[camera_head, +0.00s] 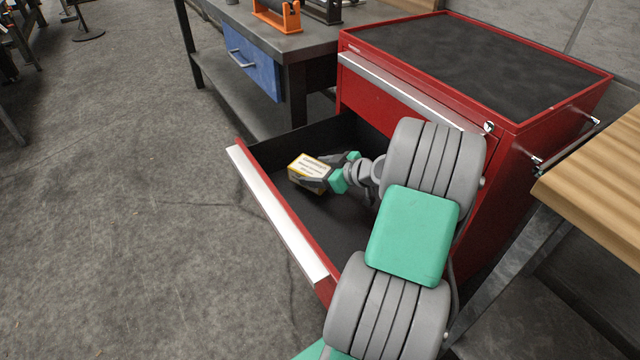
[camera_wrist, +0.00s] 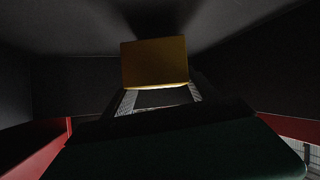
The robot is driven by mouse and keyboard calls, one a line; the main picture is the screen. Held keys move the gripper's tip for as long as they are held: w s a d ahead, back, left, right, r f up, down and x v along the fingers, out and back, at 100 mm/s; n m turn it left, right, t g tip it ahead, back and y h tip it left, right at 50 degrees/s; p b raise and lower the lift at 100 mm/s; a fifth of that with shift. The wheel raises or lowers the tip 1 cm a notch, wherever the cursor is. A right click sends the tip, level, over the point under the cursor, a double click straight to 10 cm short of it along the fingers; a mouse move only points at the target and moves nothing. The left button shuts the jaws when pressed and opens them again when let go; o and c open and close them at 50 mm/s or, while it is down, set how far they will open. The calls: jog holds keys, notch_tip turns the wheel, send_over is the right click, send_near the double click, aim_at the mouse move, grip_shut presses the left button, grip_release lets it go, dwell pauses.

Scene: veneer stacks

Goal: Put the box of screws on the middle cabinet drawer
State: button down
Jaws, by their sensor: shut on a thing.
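The box of screws (camera_head: 309,171) is a small yellow box with a pale, marked top. My gripper (camera_head: 328,176) is shut on it, inside the open drawer of the red cabinet (camera_head: 375,106). The drawer (camera_head: 272,218) is pulled out, with a black interior and a red front with a pale top edge. The box is over the drawer floor; I cannot tell whether it touches it. In the wrist view the box (camera_wrist: 155,62) shows dark yellow between the fingertips (camera_wrist: 160,98), with dark drawer walls around it. My arm hides the drawer's right part.
The cabinet's closed top drawer (camera_head: 415,94) is above the open one. A grey workbench (camera_head: 290,45) with a blue drawer (camera_head: 250,62) stands behind to the left. A wooden tabletop (camera_head: 605,185) is close on the right.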

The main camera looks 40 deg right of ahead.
notch_tip(320, 180, down, 3)
jog(key=shift+r+b, duration=0.15)
jog(key=shift+b, duration=0.15)
jog(key=shift+r, duration=0.1)
jog(key=shift+c, duration=1.1)
grip_release()
jog(key=shift+f, duration=0.2)
jog(key=shift+r, duration=0.1)
jog(key=shift+s+d+r, duration=0.1)
jog(key=shift+s+r, duration=0.1)
jog(key=p+v, duration=0.2)
jog(key=v, duration=0.9)
jog(key=shift+s+p, duration=0.25)
jog(key=shift+p, duration=0.05)
jog(key=shift+r, duration=0.1)
